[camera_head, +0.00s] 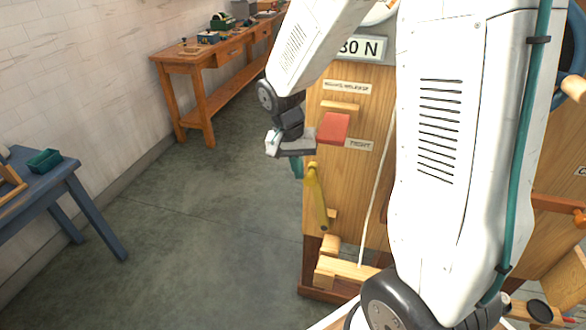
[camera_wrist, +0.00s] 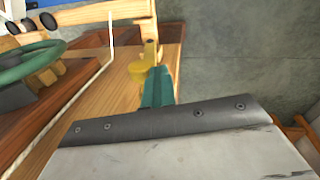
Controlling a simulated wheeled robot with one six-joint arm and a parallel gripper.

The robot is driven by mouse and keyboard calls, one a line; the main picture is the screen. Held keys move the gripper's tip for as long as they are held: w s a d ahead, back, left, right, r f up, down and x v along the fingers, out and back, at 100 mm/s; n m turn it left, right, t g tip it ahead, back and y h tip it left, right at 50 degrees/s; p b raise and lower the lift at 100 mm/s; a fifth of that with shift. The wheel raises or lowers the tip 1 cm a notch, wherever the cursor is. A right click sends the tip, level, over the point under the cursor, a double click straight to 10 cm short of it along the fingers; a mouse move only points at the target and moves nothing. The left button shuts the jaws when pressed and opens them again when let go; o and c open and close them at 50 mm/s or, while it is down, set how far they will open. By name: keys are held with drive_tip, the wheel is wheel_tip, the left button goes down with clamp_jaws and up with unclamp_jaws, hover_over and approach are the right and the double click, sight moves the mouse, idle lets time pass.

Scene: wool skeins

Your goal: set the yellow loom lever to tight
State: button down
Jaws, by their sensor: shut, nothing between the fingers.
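The yellow lever (camera_head: 317,197) is on the side of the wooden loom frame (camera_head: 343,205). It slants downward, its lower end slightly to the right, below a small label that seems to read TIGHT (camera_head: 358,145). In the wrist view the lever (camera_wrist: 141,70) appears foreshortened, just beyond my fingertips. My gripper (camera_head: 297,168) is shut and empty, its teal fingers pointing down beside the lever's upper end. In the wrist view my gripper (camera_wrist: 158,82) also appears closed and overlaps the lever's edge; I cannot tell whether they touch.
A red block (camera_head: 333,128) shows right of my wrist, near a RELEASE label (camera_head: 347,88). A blue table (camera_head: 60,190) stands left and an orange-brown workbench (camera_head: 205,65) behind. The grey floor between them is clear. A pale cord (camera_head: 375,205) runs down the loom.

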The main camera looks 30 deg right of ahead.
drive_tip(key=shift+a, duration=0.1)
drive_tip(key=w+a+r, duration=0.2)
drive_tip(key=a+r, duration=0.1)
drive_tip(key=r, duration=0.8)
drive_tip(key=shift+w+a, duration=0.2)
drive_tip(key=shift+w, duration=0.15)
